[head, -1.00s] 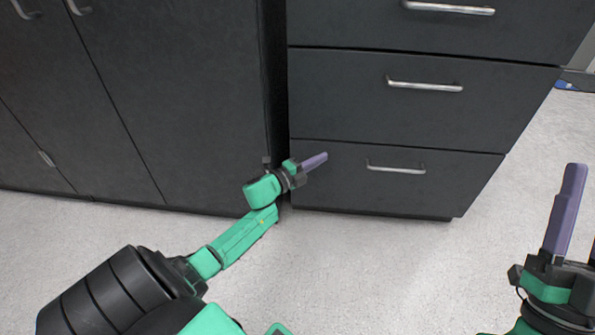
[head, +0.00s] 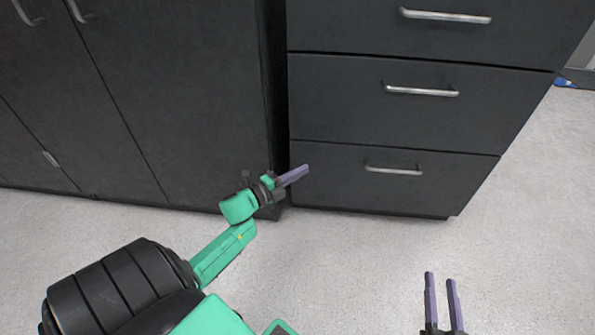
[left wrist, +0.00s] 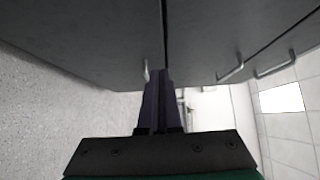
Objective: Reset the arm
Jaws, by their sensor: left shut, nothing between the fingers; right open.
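My left gripper (head: 305,169) is shut and empty, with its purple fingers together. In the head view it is just in front of the left edge of the bottom drawer, pointing up and to the right. In the left wrist view its closed fingers (left wrist: 160,78) point toward the dark cabinet fronts; whether they touch is not clear. My right gripper (head: 440,277) is open and empty at the lower right of the head view, its two fingers apart and pointing up over the floor.
A dark drawer unit (head: 400,120) with silver handles stands on the right. A dark cabinet with doors (head: 170,100) stands to its left. The bottom drawer's handle (head: 393,171) is right of my left gripper. The speckled floor (head: 340,270) in front is clear.

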